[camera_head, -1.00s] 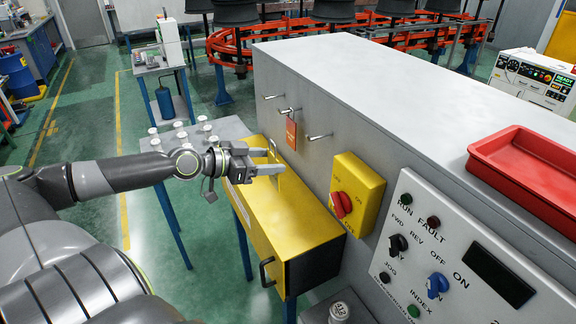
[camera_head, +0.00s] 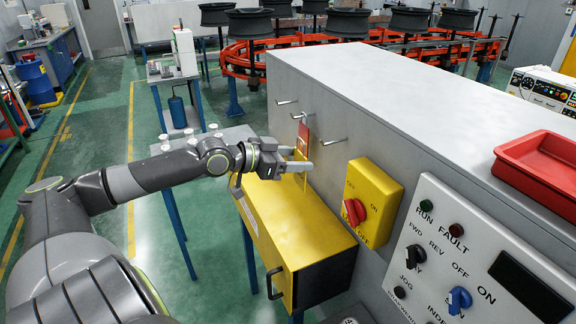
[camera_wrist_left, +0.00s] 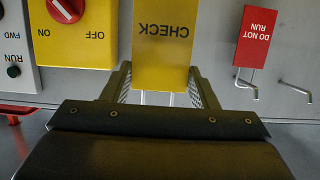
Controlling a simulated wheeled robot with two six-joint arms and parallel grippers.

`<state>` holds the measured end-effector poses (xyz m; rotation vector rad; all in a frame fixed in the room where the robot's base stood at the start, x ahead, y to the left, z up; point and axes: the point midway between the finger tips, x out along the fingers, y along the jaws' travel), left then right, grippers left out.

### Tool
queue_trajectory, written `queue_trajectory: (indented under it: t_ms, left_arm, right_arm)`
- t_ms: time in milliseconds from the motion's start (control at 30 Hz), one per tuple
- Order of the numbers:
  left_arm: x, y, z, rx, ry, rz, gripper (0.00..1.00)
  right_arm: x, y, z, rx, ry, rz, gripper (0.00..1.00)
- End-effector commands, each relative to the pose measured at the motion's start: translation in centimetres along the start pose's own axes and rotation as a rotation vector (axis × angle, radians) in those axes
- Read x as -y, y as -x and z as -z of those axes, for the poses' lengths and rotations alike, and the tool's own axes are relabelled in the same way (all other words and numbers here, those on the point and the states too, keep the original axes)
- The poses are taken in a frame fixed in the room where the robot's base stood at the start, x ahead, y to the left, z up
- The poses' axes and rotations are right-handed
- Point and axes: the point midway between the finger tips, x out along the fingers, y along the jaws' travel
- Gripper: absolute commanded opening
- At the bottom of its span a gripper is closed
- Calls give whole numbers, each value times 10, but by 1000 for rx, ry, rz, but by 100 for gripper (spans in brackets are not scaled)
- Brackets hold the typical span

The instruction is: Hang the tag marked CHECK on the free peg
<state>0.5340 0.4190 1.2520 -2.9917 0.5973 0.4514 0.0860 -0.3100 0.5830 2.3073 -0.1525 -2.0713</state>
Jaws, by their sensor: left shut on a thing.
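The yellow tag marked CHECK (camera_wrist_left: 163,55) is between the fingers of my left gripper (camera_wrist_left: 160,82) in the left wrist view, its lettering upside down. In the head view the left gripper (camera_head: 304,160) is shut on this tag, seen nearly edge-on, above the yellow box and near the grey cabinet side. A red DO NOT RUN tag (camera_wrist_left: 255,35) hangs on the middle peg; it also shows in the head view (camera_head: 303,138). Bare pegs are the far one (camera_head: 286,102) and the near one (camera_head: 333,142). My right gripper is out of view.
The yellow box (camera_head: 300,225) stands below the pegs. A yellow switch box with a red knob (camera_head: 372,190) and a control panel (camera_head: 470,260) project to the right. A red tray (camera_head: 540,170) sits on the grey cabinet top (camera_head: 400,90).

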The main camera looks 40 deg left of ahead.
Motion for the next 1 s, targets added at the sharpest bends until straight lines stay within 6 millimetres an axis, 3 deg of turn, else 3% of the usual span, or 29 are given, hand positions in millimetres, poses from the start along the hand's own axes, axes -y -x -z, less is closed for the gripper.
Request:
queue_trajectory:
  t_ms: [1000]
  left_arm:
    - [0, -60, 17, -3, 2, 1, 32]
  right_arm:
    - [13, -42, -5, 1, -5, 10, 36]
